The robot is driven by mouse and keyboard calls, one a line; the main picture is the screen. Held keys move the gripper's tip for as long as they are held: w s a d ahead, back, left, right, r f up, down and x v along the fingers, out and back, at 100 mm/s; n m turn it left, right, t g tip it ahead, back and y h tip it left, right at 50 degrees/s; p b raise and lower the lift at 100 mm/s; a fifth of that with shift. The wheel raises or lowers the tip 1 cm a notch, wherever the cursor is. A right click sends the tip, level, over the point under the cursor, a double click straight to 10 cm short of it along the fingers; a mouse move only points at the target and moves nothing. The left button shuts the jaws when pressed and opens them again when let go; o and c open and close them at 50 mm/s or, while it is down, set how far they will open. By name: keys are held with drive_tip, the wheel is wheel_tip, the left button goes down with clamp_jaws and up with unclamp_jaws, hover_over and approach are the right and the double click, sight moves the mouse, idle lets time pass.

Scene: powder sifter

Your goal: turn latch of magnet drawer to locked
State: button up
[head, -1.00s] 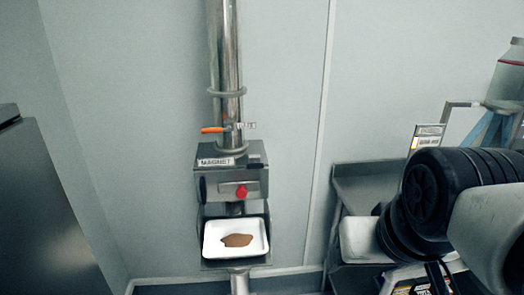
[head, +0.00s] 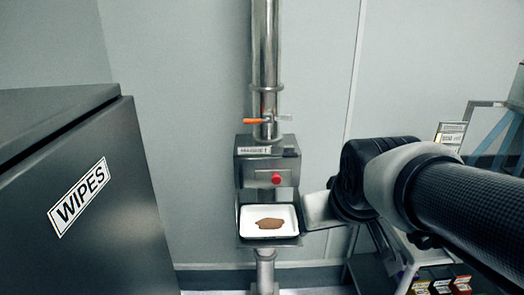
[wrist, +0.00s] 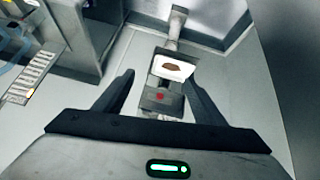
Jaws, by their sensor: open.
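The magnet drawer housing (head: 267,164) is a grey metal box labelled MAGNET, mounted on a vertical steel pipe. A red round knob (head: 277,178) is on its front. The latch cannot be made out clearly. In the wrist view the magnet housing (wrist: 160,103) shows between the fingers, farther off and upside down. My gripper (wrist: 158,83) is open and empty, with its two dark fingers apart and not touching the housing. In the head view my arm reaches in from the right, and its end lies right of the housing; the fingers are hidden there.
A white tray (head: 252,231) with brown powder sits below the housing. An orange-handled valve (head: 254,121) is on the pipe above. A dark cabinet (head: 125,200) labelled WIPES stands at left. A cart with boxes (head: 440,287) is at lower right.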

drive_tip(key=w+f+n+t, duration=0.2)
drive_tip(key=w+f, duration=0.1)
drive_tip(key=w, duration=0.8)
drive_tip(key=m+t+p, duration=0.1)
drive_tip(key=m+t, duration=0.2)
drive_tip(key=t, duration=0.6)
approach(290, 155)
drive_tip(key=w+p, duration=0.2)
drive_tip(key=w, duration=0.6)
drive_tip(key=shift+w+d+f+p, duration=0.15)
drive_tip(key=shift+w+p, duration=0.2)
drive_tip(key=shift+p, duration=0.05)
drive_tip(key=c, duration=1.1)
